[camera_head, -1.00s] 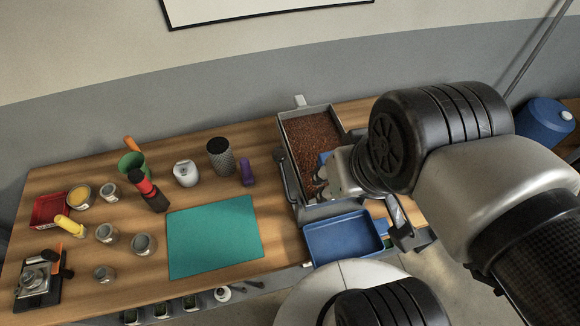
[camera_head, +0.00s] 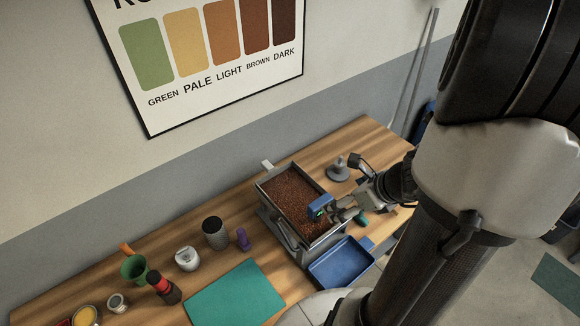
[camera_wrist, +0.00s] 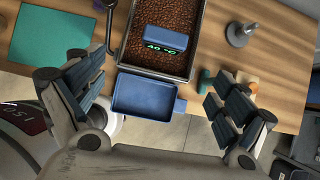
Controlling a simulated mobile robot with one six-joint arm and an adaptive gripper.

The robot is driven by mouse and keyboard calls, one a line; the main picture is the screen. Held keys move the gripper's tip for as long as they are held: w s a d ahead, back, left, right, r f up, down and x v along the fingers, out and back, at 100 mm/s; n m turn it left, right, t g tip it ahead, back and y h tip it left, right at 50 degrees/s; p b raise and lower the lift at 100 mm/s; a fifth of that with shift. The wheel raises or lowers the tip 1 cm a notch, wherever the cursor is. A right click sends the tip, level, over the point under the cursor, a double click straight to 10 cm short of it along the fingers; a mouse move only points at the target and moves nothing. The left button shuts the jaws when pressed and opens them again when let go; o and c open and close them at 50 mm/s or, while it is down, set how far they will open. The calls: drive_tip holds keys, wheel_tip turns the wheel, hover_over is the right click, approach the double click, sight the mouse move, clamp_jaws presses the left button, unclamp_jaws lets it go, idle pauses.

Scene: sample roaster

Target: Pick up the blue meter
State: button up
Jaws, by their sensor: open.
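The blue meter (camera_wrist: 166,39) is a small blue box with a green display reading about 40 °C. It sits over the brown beans in the metal roaster tray (camera_wrist: 152,71), close to the tray's near end. In the head view the meter (camera_head: 320,206) shows at the right side of the beans, just left of my gripper (camera_head: 347,207). In the wrist view my gripper (camera_wrist: 160,92) is open and empty, its fingers wide apart on either side of the view. The meter lies ahead, between the finger lines, apart from both. Its underside is hidden.
A blue bin (camera_wrist: 146,94) stands in front of the roaster. A grey stand (camera_wrist: 239,33) is to its right, with a teal piece and an orange-brown piece nearby. A teal mat (camera_head: 234,297), purple item (camera_head: 243,239) and dark cup (camera_head: 215,233) are left of the roaster.

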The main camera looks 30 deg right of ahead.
drive_tip(key=b, duration=0.6)
approach(319, 212)
drive_tip(key=w+d+f, duration=0.1)
drive_tip(key=w+f, duration=0.3)
drive_tip(key=shift+d+b+x, duration=0.15)
drive_tip(key=shift+b+x, duration=0.35)
drive_tip(key=shift+x, duration=1.1)
drive_tip(key=shift+d+b+x, duration=0.15)
drive_tip(key=shift+b+x, duration=0.3)
drive_tip(key=shift+x, duration=1.15)
drive_tip(key=shift+s+m, duration=0.1)
drive_tip(key=shift+m, duration=0.2)
drive_tip(key=shift+c, duration=0.3)
drive_tip(key=c, duration=1.6)
